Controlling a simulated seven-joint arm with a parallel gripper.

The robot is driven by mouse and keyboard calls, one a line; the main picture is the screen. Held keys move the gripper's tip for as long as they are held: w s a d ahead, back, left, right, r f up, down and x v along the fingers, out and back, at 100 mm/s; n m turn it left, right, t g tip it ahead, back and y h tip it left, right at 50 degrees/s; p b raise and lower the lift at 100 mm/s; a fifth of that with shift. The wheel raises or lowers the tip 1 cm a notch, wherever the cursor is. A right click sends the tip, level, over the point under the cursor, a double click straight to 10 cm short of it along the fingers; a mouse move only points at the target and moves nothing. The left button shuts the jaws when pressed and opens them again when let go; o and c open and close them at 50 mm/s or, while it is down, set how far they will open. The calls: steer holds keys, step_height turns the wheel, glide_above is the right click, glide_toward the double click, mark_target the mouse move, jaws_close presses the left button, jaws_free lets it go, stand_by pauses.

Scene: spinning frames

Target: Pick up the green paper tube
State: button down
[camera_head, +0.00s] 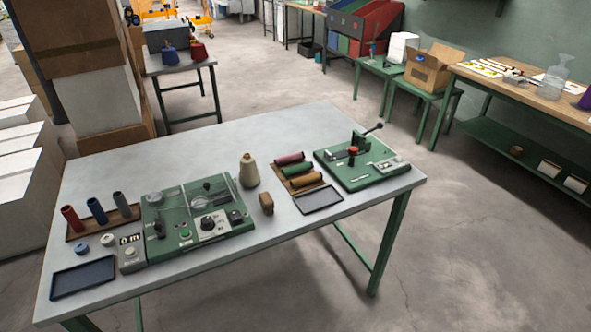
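A green cylinder (297,168) lies on its side in a small brown tray (316,184) on the right half of the grey table. It lies between a dark red cylinder (290,158) behind it and an orange-brown one (306,179) in front. Three tubes stand upright in another brown tray (77,233) at the table's left end: a red one (72,218), a blue one (97,211) and a dark grey one (122,205), whose exact tint is hard to tell. My gripper is not in view.
On the grey table (290,239), a green control panel (186,246), a beige cone (249,171), a brown block (266,203), a black-rimmed tray (319,200) and a green machine with a lever (361,160) stand around the trays. The back middle of the tabletop is clear.

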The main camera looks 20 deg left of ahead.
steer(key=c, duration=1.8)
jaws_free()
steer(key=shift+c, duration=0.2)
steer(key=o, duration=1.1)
